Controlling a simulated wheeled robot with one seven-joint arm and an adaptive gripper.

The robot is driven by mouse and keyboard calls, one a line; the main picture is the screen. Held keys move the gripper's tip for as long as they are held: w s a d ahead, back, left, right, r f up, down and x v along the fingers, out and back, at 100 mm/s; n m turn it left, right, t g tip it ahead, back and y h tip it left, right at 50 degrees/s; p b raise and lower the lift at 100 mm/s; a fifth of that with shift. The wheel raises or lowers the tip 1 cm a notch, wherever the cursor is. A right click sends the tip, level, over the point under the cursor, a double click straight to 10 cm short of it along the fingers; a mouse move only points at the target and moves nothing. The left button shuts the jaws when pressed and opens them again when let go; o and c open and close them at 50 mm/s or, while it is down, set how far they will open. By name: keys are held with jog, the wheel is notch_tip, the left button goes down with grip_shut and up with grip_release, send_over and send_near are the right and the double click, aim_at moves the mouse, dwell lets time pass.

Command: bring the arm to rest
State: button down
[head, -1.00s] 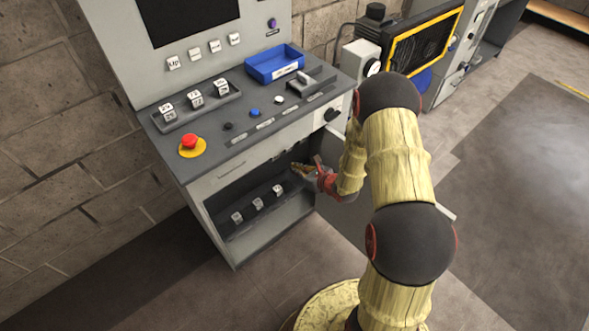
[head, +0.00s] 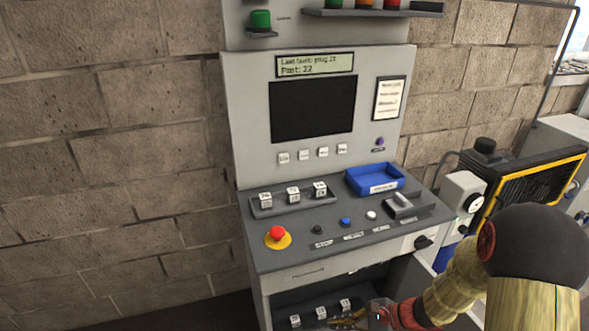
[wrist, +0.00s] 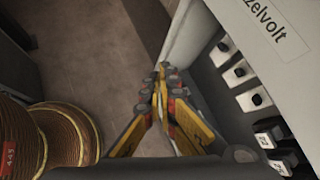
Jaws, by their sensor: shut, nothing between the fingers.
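My gripper (wrist: 160,88) shows in the wrist view with its yellow and grey fingers together and nothing between them. In the head view my gripper (head: 352,319) is low in the picture, at the open compartment under the grey console (head: 262,255). It appears beside the rightmost of the small white labelled blocks (head: 345,305) there. I cannot tell whether it touches anything. My arm comes in from the lower right, and part of it is cut off by the picture's bottom edge.
The console top carries a red stop button (head: 277,233), a blue tray (head: 375,179) and a rack of labelled blocks (head: 292,200). A yellow-framed unit (head: 530,185) stands to the right. In the wrist view, a grey lettered panel (wrist: 270,50) is close on the right; open floor (wrist: 95,50) shows left.

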jog(key=s+d+r+n+g+h, duration=0.1)
jog(key=s+d+r+n+h, duration=0.25)
jog(key=s+r+n, duration=0.4)
jog(key=s+d+r+n+g+h, duration=0.2)
jog(key=s+d+r+n+h, duration=0.15)
jog(key=s+r+n, duration=0.45)
notch_tip(320, 180, up, 14)
jog(key=s+n+t+h, duration=0.1)
jog(key=n+t+h, duration=0.1)
jog(key=t, duration=0.3)
jog(key=shift+s+a+h, duration=0.3)
jog(key=shift+s+d+f+n, duration=0.1)
jog(key=shift+n, duration=0.15)
